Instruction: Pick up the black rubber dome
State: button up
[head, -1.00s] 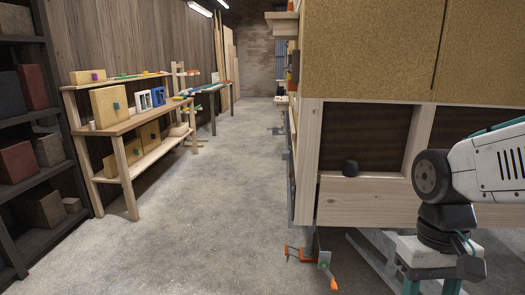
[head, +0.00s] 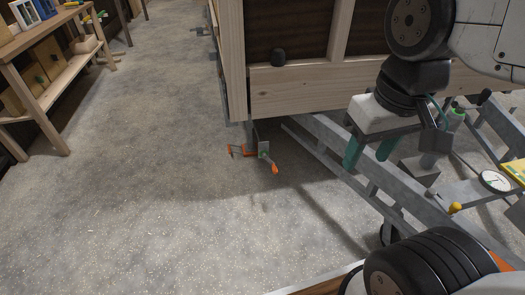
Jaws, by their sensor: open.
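The black rubber dome (head: 278,57) is a small dark rounded piece. It sits on the top edge of a light wooden board (head: 300,88) in the trailer hut's frame, left of an upright stud. My gripper (head: 371,158) hangs to the right of the dome and lower in the picture, with its teal fingers pointing down. The fingers are apart and nothing shows between them. The gripper is clear of the dome.
A grey metal trailer drawbar (head: 350,172) runs below the hut, with a clock-like dial (head: 494,181) and tools at right. An orange-handled clamp (head: 262,154) hangs at the hut's corner. A wooden workbench (head: 45,60) stands at upper left. Concrete floor is clear at left.

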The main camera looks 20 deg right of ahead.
aim_at(278, 56)
jog(key=u, duration=0.65)
jog(key=i, duration=1.55)
jog(key=z, duration=2.45)
